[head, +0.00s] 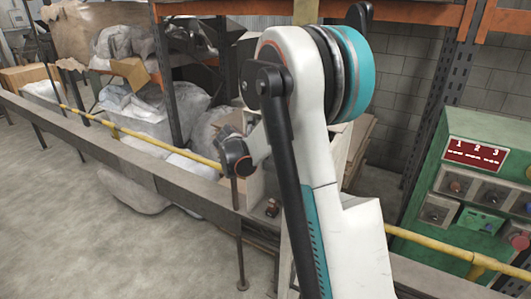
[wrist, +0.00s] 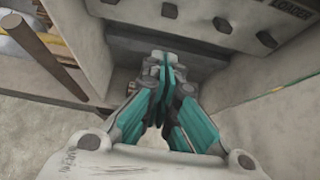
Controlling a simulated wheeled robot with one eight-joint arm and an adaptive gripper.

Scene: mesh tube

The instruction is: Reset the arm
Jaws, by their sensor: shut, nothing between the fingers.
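My gripper (wrist: 160,60) shows in the wrist view with its teal fingers drawn together at the tips and nothing between them. It points toward a dark recess or ledge (wrist: 180,45) below a pale panel. I cannot tell whether the tips touch it. In the head view my white and teal arm fills the middle, bent at a high joint. The fingers cannot be made out there.
A long beam with a yellow rail (head: 130,130) crosses behind my arm. A green control box (head: 475,200) stands at the right. Shelving with plastic-wrapped bundles (head: 160,110) is at the back left. Grey floor (head: 80,230) is clear at the front left. A pale panel (wrist: 240,15) is close above the gripper.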

